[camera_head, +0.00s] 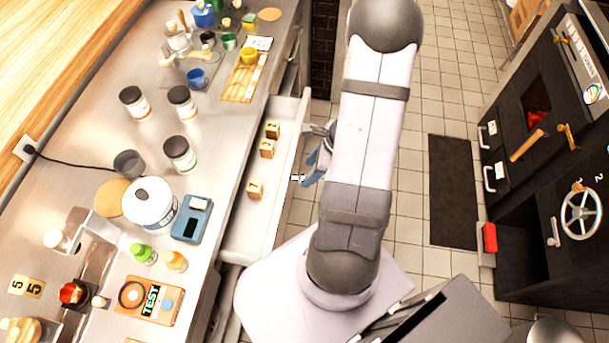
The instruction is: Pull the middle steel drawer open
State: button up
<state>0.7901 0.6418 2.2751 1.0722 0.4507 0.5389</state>
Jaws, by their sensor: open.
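A pale steel drawer (273,198) stands pulled out from under the counter, left of my arm. Several small tan blocks (267,148) with dark marks lie inside it. I cannot tell from this view whether it is the middle drawer. My gripper (306,180) is just outside the drawer's front wall, beside a small bright part that may be the handle. My arm covers part of the gripper. Its jaws are open, but I cannot tell whether they touch the handle.
The steel counter (225,133) holds jars, a blue scale (192,219), a white pot (150,203) and bottles. A black oven unit (541,150) with a handwheel (580,217) stands at right. Tiled floor (405,200) and a dark mat (453,190) lie between.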

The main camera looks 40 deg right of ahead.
aim_at(305, 176)
jog(key=shift+b+x, duration=0.4)
jog(key=shift+x, duration=1.9)
jog(key=shift+c, duration=0.6)
grip_shut()
jog(key=shift+d, duration=0.1)
jog(key=shift+s, duration=0.1)
jog(key=s+d+p, duration=0.4)
jog(key=s+d, duration=1.2)
jog(key=shift+s+d, duration=0.35)
jog(key=shift+d, duration=0.05)
jog(key=shift+o, duration=0.6)
grip_release()
jog(key=shift+r, duration=0.1)
